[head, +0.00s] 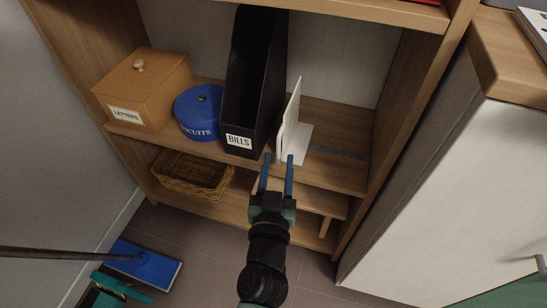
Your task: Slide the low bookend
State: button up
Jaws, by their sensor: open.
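A white bookend (293,118) stands on the shelf (345,170), just right of a black file box labelled BILLS (238,141). It has an upright plate and a flat foot (304,146) that spreads to the right. My gripper (278,160) has blue fingers and points toward the bookend from the front. The fingers are apart with nothing seen between them. The right fingertip overlaps the bookend's lower front in the picture; I cannot tell whether it touches. The lower front of the bookend is partly hidden by the fingers.
A blue tin (198,117) and a wooden LETTERS box (145,88) stand left of the file box. A wicker basket (190,175) sits below. A white cabinet (430,190) stands right.

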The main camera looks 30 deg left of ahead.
jog(key=b+v, duration=0.1)
jog(key=v, duration=0.8)
jog(key=shift+s, duration=0.1)
jog(key=shift+d, duration=0.1)
jog(key=shift+c, duration=1.1)
jog(key=shift+w+d+f+m, duration=0.1)
jog(key=shift+w+f+m, duration=0.1)
jog(key=shift+w+m, duration=0.1)
jog(key=shift+c, duration=1.1)
jog(key=w+d+f+m+g+p, duration=0.1)
jog(key=w+f+m+g, duration=0.1)
jog(key=m, duration=0.1)
jog(key=shift+w+d+f+p, duration=0.1)
jog(key=shift+d+f+p, duration=0.25)
jog(key=shift+d+p, duration=0.05)
grip_shut()
jog(key=w+d+r+m+g+y+p, duration=0.1)
jog(key=d+r+m+g+y+p, duration=0.2)
jog(key=d+m+y, duration=0.55)
jog(key=w+a+m+h+b, duration=0.1)
jog(key=w+a+h+b, duration=0.2)
jog(key=a, duration=1)
jog(key=shift+w+f+t, duration=0.15)
jog(key=shift+w+t, duration=0.15)
jog(key=shift+w, duration=1.3)
